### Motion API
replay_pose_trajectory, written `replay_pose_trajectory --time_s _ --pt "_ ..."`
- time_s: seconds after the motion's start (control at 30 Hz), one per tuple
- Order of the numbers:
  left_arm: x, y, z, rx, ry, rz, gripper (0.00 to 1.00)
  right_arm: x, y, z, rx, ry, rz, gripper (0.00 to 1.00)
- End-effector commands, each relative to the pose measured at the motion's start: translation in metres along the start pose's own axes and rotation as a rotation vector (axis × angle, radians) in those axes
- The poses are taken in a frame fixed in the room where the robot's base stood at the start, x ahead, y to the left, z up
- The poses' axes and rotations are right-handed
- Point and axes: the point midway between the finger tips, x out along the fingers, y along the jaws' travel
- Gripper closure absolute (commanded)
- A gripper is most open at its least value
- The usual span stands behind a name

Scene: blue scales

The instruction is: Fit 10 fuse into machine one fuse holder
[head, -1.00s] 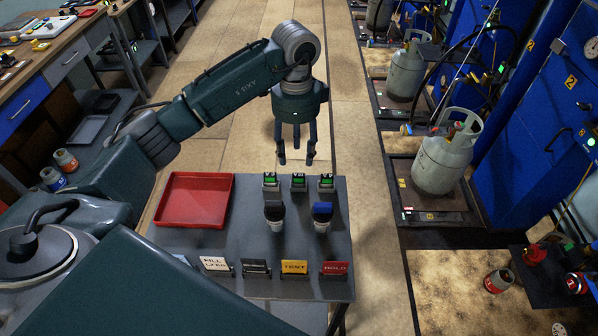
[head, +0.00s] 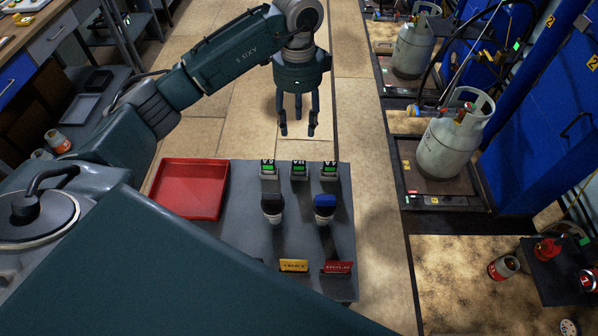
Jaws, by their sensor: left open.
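Three small pale blocks with green fronts and dark labelled tops stand in a row along the back edge of the grey table: a left one (head: 268,170), a middle one (head: 299,171) and a right one (head: 329,171). They look like the fuses, but their labels are too small to read surely. My left gripper (head: 298,127) is open and empty, its fingers pointing down just beyond the middle block in the picture. No fuse holder can be made out on the blue machines (head: 530,140) at the right. My right gripper is not in view.
The grey table (head: 240,235) also bears a red tray (head: 190,188), a black-capped item (head: 272,205), a blue-capped item (head: 325,206), and yellow (head: 293,265) and red (head: 338,267) signs. A gas cylinder (head: 450,140) stands at the right. The aisle floor (head: 375,220) is clear.

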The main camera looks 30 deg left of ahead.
Motion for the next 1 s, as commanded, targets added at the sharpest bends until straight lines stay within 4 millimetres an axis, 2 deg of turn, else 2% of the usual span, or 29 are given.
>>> replay_pose_trajectory --time_s 0.03,0.3,0.43,0.57,0.8,1.0 --pt "0.014 0.000 0.000 0.000 0.000 0.000 0.55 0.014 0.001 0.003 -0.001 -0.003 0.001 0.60" --pt "0.055 0.000 0.000 0.000 0.000 0.000 0.55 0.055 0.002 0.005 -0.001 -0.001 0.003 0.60" --pt "0.069 0.000 0.000 0.000 0.000 0.000 0.55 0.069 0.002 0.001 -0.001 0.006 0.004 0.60" --pt "0.076 0.000 0.000 -0.001 -0.001 0.002 0.55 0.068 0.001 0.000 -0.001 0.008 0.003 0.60" --pt "0.111 0.001 0.000 -0.001 -0.001 0.004 0.55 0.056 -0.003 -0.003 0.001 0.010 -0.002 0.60" --pt "0.127 0.000 -0.001 0.000 0.000 0.002 0.55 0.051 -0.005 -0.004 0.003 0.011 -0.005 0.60"
